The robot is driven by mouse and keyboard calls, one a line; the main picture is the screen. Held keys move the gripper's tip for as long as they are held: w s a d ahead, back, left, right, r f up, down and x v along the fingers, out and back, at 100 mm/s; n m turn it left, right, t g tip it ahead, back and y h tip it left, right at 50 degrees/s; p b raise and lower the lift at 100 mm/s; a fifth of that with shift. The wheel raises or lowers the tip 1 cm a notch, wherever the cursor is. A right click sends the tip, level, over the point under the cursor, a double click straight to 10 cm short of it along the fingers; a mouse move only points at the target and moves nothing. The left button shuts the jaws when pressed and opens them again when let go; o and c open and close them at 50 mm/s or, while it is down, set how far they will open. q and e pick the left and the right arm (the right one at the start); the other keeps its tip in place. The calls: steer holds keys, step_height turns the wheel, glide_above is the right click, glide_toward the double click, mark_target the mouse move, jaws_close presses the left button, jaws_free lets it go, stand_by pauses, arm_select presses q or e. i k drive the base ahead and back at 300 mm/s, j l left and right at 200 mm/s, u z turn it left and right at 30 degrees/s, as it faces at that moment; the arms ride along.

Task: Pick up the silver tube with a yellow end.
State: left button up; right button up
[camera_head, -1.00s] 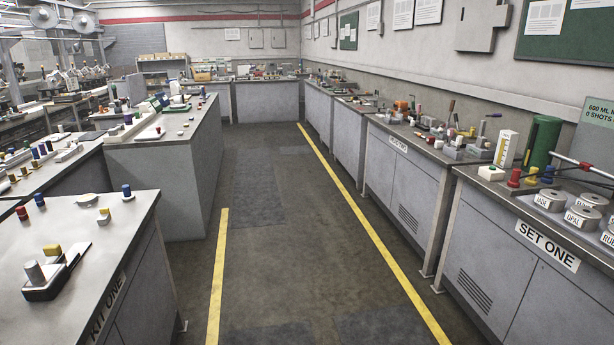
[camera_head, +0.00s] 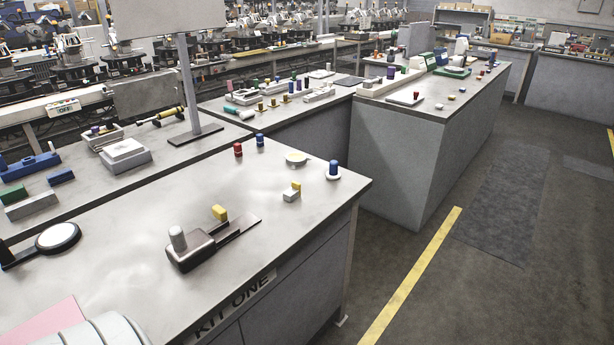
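A tube (camera_head: 170,113) with a yellowish end lies on the back-left bench, left of a grey post. It is small, and its silver colour is hard to confirm. A dark piece sits at its left end. Neither of my grippers shows in view. A white rounded part at the bottom left edge may be my own arm.
The KIT ONE bench (camera_head: 110,265) is nearest, with a dark fixture (camera_head: 192,255), red (camera_head: 238,150) and blue (camera_head: 260,140) cylinders and a round dial (camera_head: 58,236). A post (camera_head: 187,85) stands on the back bench. Floor (camera_head: 470,270) is clear at right.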

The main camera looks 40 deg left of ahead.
mark_target(290, 194)
steer(key=i+j+z, duration=0.1)
steer(key=i, duration=1.6)
steer(key=i+u, duration=0.15)
steer(key=i, duration=0.25)
steer(key=i+l+u, duration=0.15)
steer(key=i, duration=0.25)
steer(key=i+l+u, duration=0.15)
steer(key=i, duration=0.25)
steer(key=u, duration=1.85)
